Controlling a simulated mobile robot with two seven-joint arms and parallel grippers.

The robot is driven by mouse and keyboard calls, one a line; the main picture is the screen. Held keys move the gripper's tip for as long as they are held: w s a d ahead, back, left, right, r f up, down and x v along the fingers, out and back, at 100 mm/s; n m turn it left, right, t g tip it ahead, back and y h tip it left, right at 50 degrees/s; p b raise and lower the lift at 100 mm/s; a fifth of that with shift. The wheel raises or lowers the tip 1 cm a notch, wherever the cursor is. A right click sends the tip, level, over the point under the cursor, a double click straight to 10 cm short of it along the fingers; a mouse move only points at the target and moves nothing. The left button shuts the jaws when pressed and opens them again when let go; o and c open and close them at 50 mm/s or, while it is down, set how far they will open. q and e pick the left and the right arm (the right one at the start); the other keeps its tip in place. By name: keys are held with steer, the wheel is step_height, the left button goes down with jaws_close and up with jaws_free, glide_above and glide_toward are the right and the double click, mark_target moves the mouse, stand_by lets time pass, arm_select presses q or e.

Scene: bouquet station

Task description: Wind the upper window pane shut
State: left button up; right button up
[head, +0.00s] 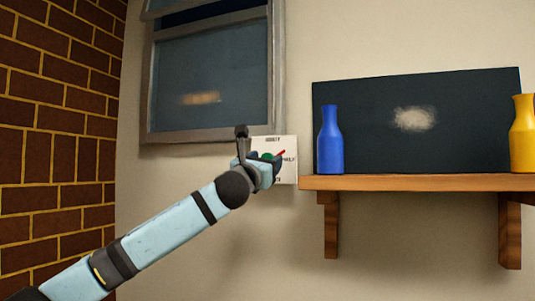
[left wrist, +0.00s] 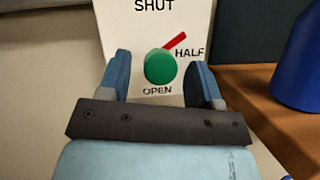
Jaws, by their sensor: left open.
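The window (head: 210,85) is on the wall at the upper left of the head view. Its upper pane (head: 165,8) is cut off by the top edge, with a dark gap below it. A white panel (head: 287,146) right of the window carries a green knob (left wrist: 160,67) with a red pointer (left wrist: 175,41). The panel reads SHUT at the top, HALF at the right and OPEN at the bottom. The pointer aims up and right, between SHUT and HALF. My left gripper (left wrist: 161,75) is open, its fingers on either side of the knob; contact is unclear. My right gripper is out of view.
A wooden shelf (head: 420,182) is close to the right of the panel. It holds a blue bottle (head: 330,143), a dark board (head: 455,100) with a pale smudge, and a yellow bottle (head: 524,135). A brick wall (head: 55,130) stands at the left. Bare wall lies below the panel.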

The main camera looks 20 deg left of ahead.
arm_select(q)
steer(key=shift+w+d+r, duration=0.1)
steer(key=shift+w+r, duration=0.2)
steer(key=shift+w, duration=0.45)
steer(key=c, duration=0.9)
